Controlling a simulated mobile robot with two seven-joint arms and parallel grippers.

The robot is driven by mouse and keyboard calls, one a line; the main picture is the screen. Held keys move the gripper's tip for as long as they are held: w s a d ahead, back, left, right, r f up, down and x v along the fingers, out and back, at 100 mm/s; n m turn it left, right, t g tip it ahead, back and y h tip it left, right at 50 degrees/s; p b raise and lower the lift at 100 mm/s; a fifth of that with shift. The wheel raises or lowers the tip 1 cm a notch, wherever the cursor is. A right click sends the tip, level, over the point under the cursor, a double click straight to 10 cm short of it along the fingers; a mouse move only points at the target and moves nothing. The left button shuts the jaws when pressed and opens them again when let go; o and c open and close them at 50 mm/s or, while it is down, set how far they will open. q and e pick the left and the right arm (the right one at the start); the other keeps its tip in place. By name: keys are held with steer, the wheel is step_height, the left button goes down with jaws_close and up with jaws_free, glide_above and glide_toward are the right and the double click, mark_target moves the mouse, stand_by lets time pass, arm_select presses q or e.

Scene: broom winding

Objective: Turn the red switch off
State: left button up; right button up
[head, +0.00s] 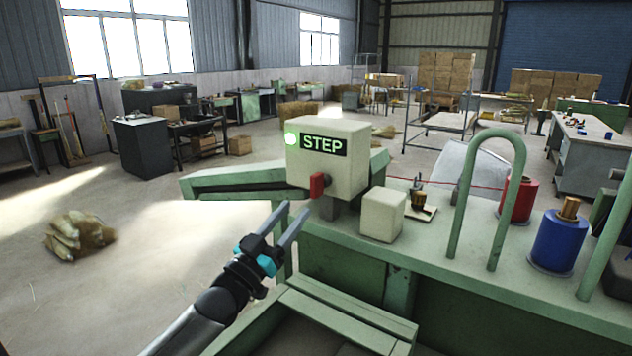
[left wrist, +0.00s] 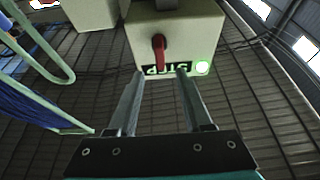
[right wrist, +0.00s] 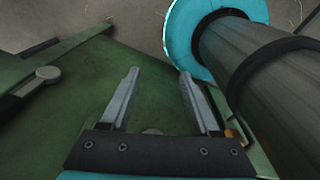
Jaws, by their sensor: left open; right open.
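The red switch (head: 317,185) sits on the lower front of a cream control box (head: 359,158) in the head view. My left gripper (head: 295,212) is open and empty, just below and in front of the switch. In the left wrist view the red switch (left wrist: 159,50) lies ahead of the two fingertips (left wrist: 160,72), near the gap between them; contact cannot be told. My right gripper (right wrist: 158,75) shows only in the right wrist view, open and empty over a green surface.
The box stands on a green machine bench (head: 440,255). A smaller cream box (head: 383,215) is right of it. A green hoop (head: 519,170), a red spool (head: 522,200) and a blue spool (head: 558,243) stand farther right. A straw bundle (head: 78,235) lies on the floor at left.

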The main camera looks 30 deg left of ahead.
mark_target(312, 189)
arm_select(q)
steer(key=p+x, duration=0.1)
steer(key=x, duration=0.8)
steer(key=shift+w+r, duration=0.1)
steer(key=shift+w, duration=0.25)
jaws_close()
